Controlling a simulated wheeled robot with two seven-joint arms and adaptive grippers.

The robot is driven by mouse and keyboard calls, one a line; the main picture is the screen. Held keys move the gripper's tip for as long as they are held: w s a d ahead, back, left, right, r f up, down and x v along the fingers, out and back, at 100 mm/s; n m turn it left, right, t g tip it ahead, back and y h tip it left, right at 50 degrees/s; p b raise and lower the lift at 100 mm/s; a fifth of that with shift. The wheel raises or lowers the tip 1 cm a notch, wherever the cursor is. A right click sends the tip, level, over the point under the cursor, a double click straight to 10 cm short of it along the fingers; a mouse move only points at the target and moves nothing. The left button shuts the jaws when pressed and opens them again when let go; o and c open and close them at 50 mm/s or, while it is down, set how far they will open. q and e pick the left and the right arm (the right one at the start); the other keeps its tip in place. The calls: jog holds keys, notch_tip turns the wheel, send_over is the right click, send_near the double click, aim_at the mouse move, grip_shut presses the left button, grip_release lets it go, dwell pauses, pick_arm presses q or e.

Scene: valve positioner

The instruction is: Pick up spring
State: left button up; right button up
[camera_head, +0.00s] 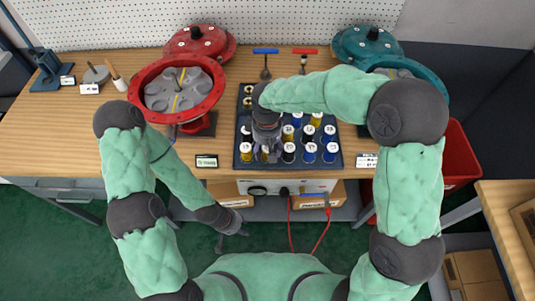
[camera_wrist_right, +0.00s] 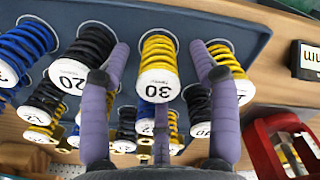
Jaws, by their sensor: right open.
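Colored coil springs with white numbered caps stand in rows in a dark tray (camera_head: 246,163) on the workbench. My right gripper (camera_head: 266,152) is over the tray's left front part in the head view. In the right wrist view its purple fingers (camera_wrist_right: 160,52) are open around a yellow spring (camera_wrist_right: 159,66) marked 30. I cannot tell if they touch it. A black spring (camera_wrist_right: 84,60) marked 20 stands to the left of it, a blue spring (camera_wrist_right: 22,50) farther left. My left gripper (camera_head: 228,243) hangs in front of the bench, below its top; its finger state is unclear.
A red valve housing (camera_head: 143,90) stands open left of the tray, with its red cover (camera_head: 201,42) behind. A teal cover (camera_head: 366,45) is at the back right. A red bin (camera_head: 458,155) is to the right.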

jog(key=shift+f, duration=0.45)
grip_shut()
jog(key=shift+r, duration=0.1)
